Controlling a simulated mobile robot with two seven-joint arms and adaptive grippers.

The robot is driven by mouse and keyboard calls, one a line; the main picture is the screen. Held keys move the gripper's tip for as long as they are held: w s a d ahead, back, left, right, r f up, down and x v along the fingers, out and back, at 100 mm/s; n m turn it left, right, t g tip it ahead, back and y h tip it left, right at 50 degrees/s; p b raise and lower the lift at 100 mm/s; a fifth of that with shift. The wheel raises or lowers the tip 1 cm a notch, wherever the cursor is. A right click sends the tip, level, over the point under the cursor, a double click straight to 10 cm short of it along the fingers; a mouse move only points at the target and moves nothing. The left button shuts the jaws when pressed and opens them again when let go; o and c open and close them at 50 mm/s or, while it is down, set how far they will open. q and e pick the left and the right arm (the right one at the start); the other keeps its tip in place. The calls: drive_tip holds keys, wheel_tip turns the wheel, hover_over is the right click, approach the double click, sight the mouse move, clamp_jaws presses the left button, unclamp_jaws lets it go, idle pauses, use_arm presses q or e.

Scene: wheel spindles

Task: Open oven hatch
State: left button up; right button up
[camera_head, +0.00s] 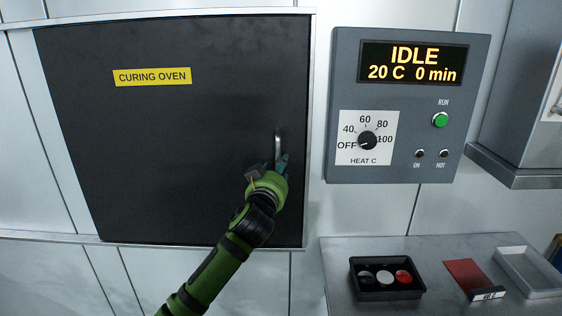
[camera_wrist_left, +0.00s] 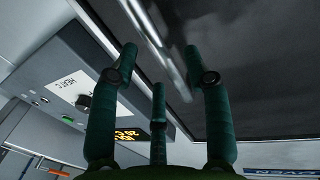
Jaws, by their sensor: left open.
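The black oven hatch (camera_head: 190,150), with a yellow "CURING OVEN" label (camera_head: 152,77), is shut in its frame. Its upright metal handle (camera_head: 278,145) is near the hatch's right edge. My left gripper (camera_head: 281,165) is at the handle's lower part, which it partly hides. In the left wrist view the gripper (camera_wrist_left: 160,58) has its fingers spread, with the handle (camera_wrist_left: 166,48) running between the fingertips. I cannot tell whether any finger touches the handle. The dark hatch (camera_wrist_left: 250,60) fills the right of that view. My right gripper is not in view.
A grey control panel (camera_head: 345,45) right of the hatch reads IDLE, 20 C, 0 min; it also shows in the wrist view (camera_wrist_left: 60,70). Below it, a metal bench (camera_head: 345,250) holds a black tray (camera_head: 368,293) of round parts, a red item (camera_head: 466,274) and a white tray (camera_head: 530,260).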

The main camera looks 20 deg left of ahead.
use_arm(q)
drive_tip(key=shift+w+a+p, duration=0.15)
drive_tip(key=shift+w+p, duration=0.2)
drive_tip(key=shift+w, duration=1.2)
drive_tip(key=shift+f, duration=0.1)
clamp_jaws()
drive_tip(key=shift+a, duration=0.1)
